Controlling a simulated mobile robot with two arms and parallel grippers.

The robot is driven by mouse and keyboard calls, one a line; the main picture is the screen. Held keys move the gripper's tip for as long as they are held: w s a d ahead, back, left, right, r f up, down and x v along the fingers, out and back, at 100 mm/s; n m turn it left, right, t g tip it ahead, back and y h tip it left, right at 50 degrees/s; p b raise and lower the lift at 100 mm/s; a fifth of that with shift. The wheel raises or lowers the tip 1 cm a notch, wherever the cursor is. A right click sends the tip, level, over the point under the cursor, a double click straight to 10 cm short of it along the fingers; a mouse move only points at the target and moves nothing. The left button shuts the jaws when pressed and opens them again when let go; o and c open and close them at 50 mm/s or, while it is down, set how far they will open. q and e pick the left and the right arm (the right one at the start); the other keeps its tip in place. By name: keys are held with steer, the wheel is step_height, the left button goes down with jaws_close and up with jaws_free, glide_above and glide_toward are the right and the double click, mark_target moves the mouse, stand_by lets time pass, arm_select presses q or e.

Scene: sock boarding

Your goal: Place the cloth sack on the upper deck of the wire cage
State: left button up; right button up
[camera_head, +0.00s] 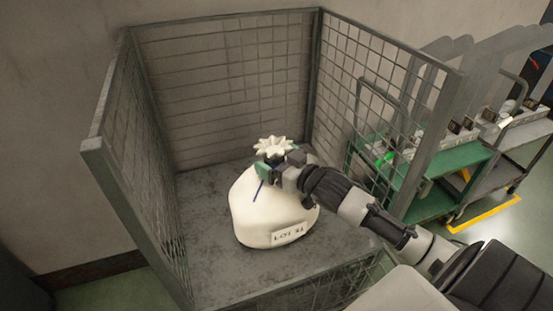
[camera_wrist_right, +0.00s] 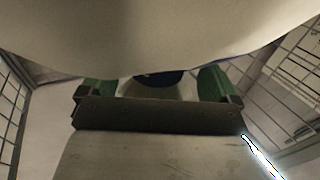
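The cloth sack (camera_head: 262,212) is cream-coloured with a frilled, gathered top, a blue tie and a label reading LOT. It sits upright on, or just above, the grey deck (camera_head: 212,266) inside the wire cage (camera_head: 122,40); I cannot tell whether it touches. My right gripper (camera_head: 275,168) is at the sack's neck, its green-tipped fingers closed around it below the frill. In the right wrist view the sack (camera_wrist_right: 160,40) fills the top, and the green fingers (camera_wrist_right: 165,82) stand either side of the neck. My left gripper is not in view.
Mesh walls enclose the deck at left, back and right. Bare deck shows left of and behind the sack. To the right stands a green cart (camera_head: 432,178) with grey panels and small items, beside yellow floor tape (camera_head: 486,214).

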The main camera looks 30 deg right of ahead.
steer(key=v, duration=1.2)
steer(key=shift+r, duration=0.1)
